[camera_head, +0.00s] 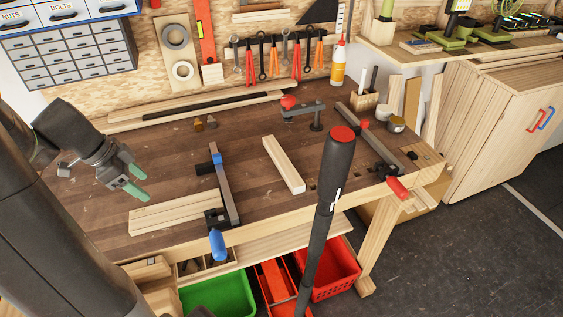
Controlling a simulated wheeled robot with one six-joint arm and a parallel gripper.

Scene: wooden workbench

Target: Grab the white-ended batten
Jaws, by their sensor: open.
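A pale wooden batten (283,165) lies alone and aslant on the middle of the workbench; its near end looks light, but I cannot clearly make out a white end. More pale battens (165,216) lie side by side at the front left of the bench, with a blue-handled clamp (225,188) at their right end. My gripper (144,183) has green fingers, is open and empty, and hangs over the left part of the bench. It is apart from all the battens and nearest to the front-left ones.
The workbench (100,210) has clear room at the left and between the battens. A glue bottle (338,64) stands at the back. Green (218,296) and red bins (335,275) sit below.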

